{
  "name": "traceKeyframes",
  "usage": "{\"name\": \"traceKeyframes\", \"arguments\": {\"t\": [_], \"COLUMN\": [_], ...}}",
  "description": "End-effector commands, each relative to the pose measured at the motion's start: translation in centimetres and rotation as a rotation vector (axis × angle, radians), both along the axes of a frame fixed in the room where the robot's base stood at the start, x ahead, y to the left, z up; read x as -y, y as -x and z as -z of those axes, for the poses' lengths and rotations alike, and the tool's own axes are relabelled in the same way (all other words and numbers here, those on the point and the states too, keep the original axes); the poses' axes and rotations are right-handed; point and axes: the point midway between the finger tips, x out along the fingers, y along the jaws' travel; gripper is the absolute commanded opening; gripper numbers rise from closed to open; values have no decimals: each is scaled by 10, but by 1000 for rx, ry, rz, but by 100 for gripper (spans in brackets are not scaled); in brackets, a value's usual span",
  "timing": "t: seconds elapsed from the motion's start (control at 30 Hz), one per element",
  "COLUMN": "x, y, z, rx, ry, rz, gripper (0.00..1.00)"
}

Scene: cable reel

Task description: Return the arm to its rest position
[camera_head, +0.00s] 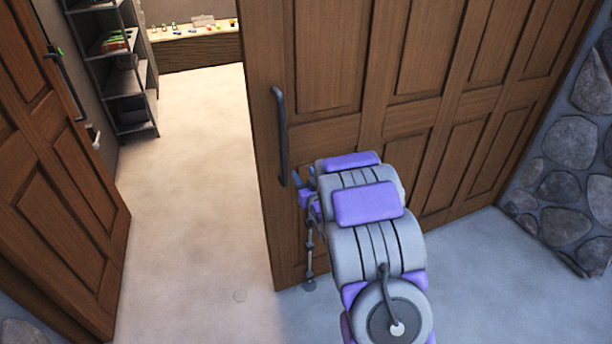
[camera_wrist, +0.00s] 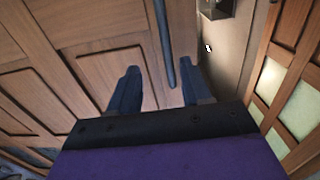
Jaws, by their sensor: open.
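My arm reaches forward from the lower right in the head view. My gripper (camera_head: 304,186) is at its far end, partly hidden by the arm, beside the lower end of a dark vertical door handle (camera_head: 281,135). The handle is on the brown panelled wooden door (camera_head: 400,90). In the wrist view my gripper (camera_wrist: 160,70) has its two dark fingers apart. The handle (camera_wrist: 163,42) shows as a bar in line with the gap between them. I cannot tell whether a finger touches it. Nothing is held.
Another wooden door leaf (camera_head: 55,190) stands at the left. The gap between has clear pale floor (camera_head: 190,190). Beyond are a dark shelf rack (camera_head: 125,85) and a wooden table (camera_head: 195,50) with small items. A stone wall (camera_head: 565,190) is at the right.

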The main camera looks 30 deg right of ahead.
Motion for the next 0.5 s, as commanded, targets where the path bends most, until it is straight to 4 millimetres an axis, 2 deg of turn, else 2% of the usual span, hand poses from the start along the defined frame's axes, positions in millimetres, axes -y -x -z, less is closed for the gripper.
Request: {"name": "traceKeyframes", "arguments": {"t": [0.5], "x": [-2], "y": [2], "z": [-2], "rx": [-36], "ry": [4], "rz": [6], "gripper": [48]}}
